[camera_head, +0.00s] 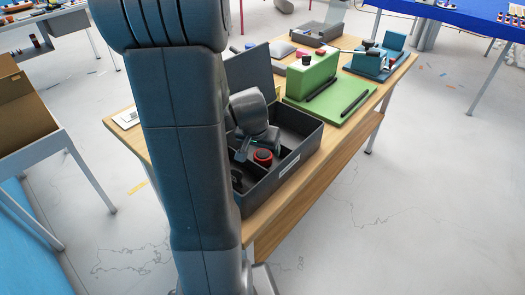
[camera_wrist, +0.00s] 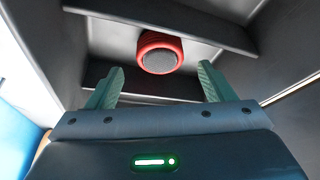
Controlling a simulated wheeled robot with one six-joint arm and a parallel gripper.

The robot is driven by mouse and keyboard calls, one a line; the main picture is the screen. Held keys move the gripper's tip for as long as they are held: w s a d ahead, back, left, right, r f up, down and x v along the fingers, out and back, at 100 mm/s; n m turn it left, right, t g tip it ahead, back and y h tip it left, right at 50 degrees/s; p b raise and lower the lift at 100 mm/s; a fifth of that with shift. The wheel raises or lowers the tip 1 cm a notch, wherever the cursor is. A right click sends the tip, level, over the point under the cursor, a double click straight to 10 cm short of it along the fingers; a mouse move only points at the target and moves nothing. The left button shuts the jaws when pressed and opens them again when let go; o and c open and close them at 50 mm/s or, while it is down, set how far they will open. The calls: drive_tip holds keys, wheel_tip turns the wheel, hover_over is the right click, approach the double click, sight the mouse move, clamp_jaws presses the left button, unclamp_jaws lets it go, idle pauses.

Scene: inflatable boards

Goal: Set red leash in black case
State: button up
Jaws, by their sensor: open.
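The black case (camera_head: 308,150) stands open on the near end of the wooden table, its lid raised at the back. The red leash (camera_head: 263,156) is a red coil with a dark centre, lying inside the case among the dividers. It also shows in the wrist view (camera_wrist: 160,54), ahead of my fingers. My gripper (camera_wrist: 160,82) is open, its two green fingers apart with nothing between them. In the head view my gripper reaches down into the case beside the red leash, partly hidden by my arm.
Dark dividers (camera_wrist: 140,88) cross the inside of the case near the leash. A green block on a green board (camera_head: 355,98) stands behind the case, with a blue holder (camera_head: 370,62) farther back. A grey tray (camera_head: 315,35) sits at the table's far end.

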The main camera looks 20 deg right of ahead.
drive_tip(key=v, duration=0.7)
drive_tip(key=shift+r+p, duration=0.35)
drive_tip(key=shift+s+a, duration=0.15)
